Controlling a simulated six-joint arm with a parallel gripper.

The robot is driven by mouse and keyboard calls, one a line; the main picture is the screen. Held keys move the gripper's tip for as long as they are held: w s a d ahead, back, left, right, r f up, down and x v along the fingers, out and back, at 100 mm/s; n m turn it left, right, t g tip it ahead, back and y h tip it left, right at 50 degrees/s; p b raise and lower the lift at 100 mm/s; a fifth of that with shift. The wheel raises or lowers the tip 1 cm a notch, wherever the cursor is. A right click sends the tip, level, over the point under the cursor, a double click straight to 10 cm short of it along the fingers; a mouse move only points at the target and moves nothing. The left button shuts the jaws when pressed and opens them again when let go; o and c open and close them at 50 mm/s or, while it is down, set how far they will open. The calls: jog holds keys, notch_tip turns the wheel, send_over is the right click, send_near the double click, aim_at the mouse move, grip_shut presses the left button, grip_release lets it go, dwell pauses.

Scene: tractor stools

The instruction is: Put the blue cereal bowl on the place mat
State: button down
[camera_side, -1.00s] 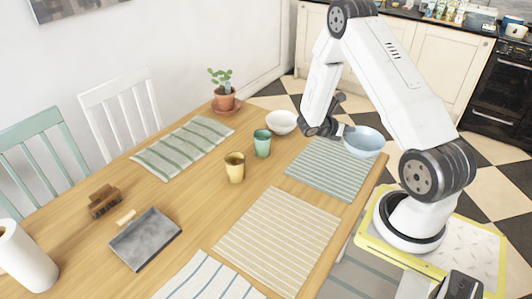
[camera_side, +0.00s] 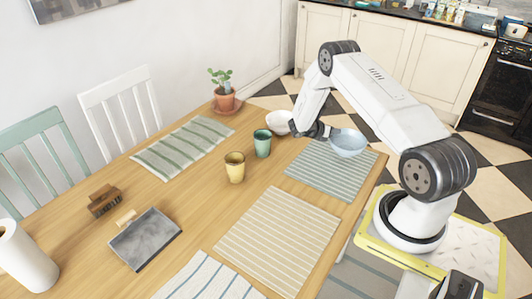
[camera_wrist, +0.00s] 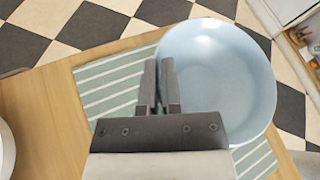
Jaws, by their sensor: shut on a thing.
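The blue cereal bowl (camera_side: 348,143) is light blue, round and roughly level at the far end of the green-grey striped place mat (camera_side: 325,172). My gripper (camera_side: 329,133) is shut on the bowl's left rim. In the wrist view, my gripper's fingers (camera_wrist: 160,82) pinch the near-left rim of the bowl (camera_wrist: 222,80), and the mat (camera_wrist: 105,82) shows to its left and below. The bowl hides part of the mat. I cannot tell whether the bowl touches it or hangs just above.
A white bowl (camera_side: 277,122) stands left of my gripper. A teal cup (camera_side: 262,143), a yellow cup (camera_side: 235,168) and a potted cactus (camera_side: 224,98) stand further left. A beige striped mat (camera_side: 277,238) lies bare in front. The table's right edge is close to the blue bowl.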

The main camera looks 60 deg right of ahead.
jog(key=shift+w+d+f, duration=0.15)
jog(key=shift+f, duration=0.05)
jog(key=shift+f, duration=0.1)
jog(key=shift+w+d+f, duration=0.1)
jog(key=shift+d+f, duration=0.05)
jog(key=shift+f, duration=1.5)
jog(key=shift+f, duration=0.1)
jog(key=c, duration=0.8)
grip_release()
